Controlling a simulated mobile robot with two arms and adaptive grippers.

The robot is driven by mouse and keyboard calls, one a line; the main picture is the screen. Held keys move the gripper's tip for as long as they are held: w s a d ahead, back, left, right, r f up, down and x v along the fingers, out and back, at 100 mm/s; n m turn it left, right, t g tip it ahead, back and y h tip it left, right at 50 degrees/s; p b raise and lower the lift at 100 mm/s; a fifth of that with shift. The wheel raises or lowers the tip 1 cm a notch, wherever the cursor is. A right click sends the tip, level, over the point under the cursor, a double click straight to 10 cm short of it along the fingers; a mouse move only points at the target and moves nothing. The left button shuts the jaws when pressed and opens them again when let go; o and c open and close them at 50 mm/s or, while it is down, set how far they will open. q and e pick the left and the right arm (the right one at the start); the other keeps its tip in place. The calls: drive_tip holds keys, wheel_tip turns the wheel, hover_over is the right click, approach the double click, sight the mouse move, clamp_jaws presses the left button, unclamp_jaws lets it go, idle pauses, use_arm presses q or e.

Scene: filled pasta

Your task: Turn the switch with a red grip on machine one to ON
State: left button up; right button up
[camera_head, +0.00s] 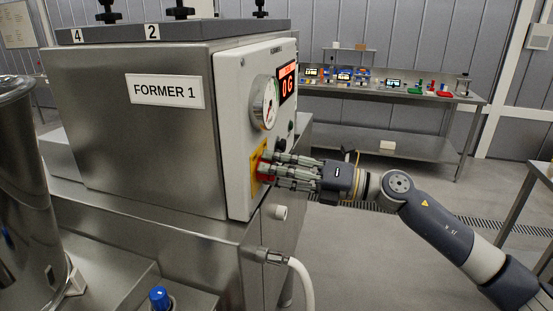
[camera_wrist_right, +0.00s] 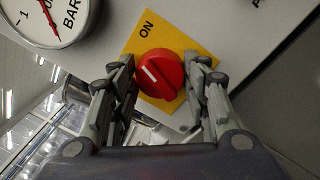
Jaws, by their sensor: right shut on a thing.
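The switch's red grip (camera_head: 264,168) sits on a yellow plate (camera_head: 256,160) on the front panel of the machine labelled FORMER 1 (camera_head: 166,91). In the right wrist view the round red grip (camera_wrist_right: 160,76) carries a short white mark pointing up and left. The word ON is printed on the yellow plate (camera_wrist_right: 178,38) above the grip. My right gripper (camera_head: 270,170) reaches in from the right, its fingers at the switch. In the wrist view the right gripper (camera_wrist_right: 163,66) has a finger on each side of the grip, shut on it. My left gripper is out of view.
A pressure gauge (camera_head: 265,102) and a red digital display (camera_head: 287,83) sit above the switch on the panel (camera_head: 235,100). A white hose (camera_head: 302,275) hangs below. A steel bench (camera_head: 420,94) with small coloured items stands behind; the floor between is open.

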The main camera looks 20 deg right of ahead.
drive_tip(key=shift+m+p, duration=2.15)
drive_tip(key=shift+m, duration=0.65)
drive_tip(key=o, duration=1.1)
drive_tip(key=shift+f, duration=0.1)
drive_tip(key=v, duration=1.2)
